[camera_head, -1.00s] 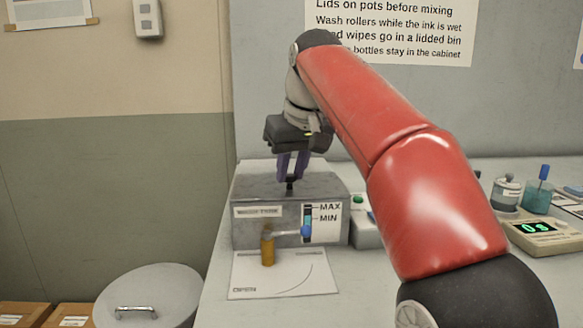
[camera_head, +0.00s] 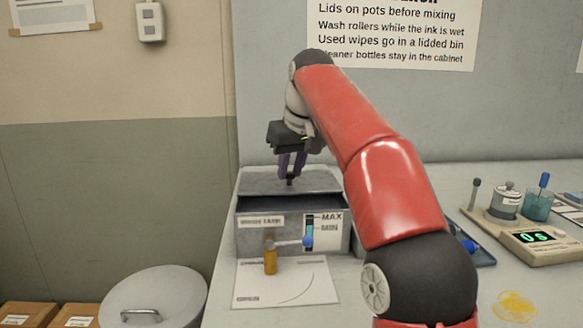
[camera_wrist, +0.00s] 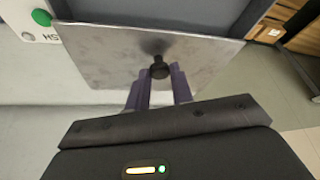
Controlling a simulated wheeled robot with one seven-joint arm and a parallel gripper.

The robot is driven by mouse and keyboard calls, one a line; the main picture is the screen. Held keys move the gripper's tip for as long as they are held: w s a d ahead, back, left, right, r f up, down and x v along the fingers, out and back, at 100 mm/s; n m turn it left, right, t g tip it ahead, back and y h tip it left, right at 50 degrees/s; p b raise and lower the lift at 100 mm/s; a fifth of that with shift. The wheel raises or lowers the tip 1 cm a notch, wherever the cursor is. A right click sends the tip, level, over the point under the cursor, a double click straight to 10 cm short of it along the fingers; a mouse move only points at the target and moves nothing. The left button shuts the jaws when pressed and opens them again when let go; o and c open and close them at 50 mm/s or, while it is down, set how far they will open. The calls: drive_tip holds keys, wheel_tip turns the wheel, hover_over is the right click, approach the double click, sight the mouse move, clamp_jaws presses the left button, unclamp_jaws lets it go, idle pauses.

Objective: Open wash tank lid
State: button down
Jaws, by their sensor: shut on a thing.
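The wash tank (camera_head: 262,238) is a grey metal box on the bench, with a name label and a MAX/MIN level gauge on its front. Its lid (camera_head: 322,181) is tilted up at the front, and a dark gap shows between it and the tank's front wall. My gripper (camera_head: 291,178) is above the lid, its purple fingers shut on the black lid knob (camera_wrist: 159,68). In the wrist view the lid (camera_wrist: 110,60) is a grey plate beyond the fingers. The inside of the tank is too dark to make out.
A lidded bin (camera_head: 160,290) stands left of the bench. Jars (camera_head: 507,201) and a scale (camera_head: 537,242) are at right. A yellow stain (camera_head: 514,306) marks the bench.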

drive_tip(key=c, duration=1.2)
unclamp_jaws()
drive_tip(key=shift+c, duration=0.2)
drive_tip(key=shift+r, duration=0.1)
drive_tip(key=shift+v, duration=2.4)
drive_tip(key=s+d+b, duration=0.4)
drive_tip(key=s, duration=0.7)
drive_tip(key=shift+d+b, duration=0.35)
drive_tip(key=shift+s, duration=0.1)
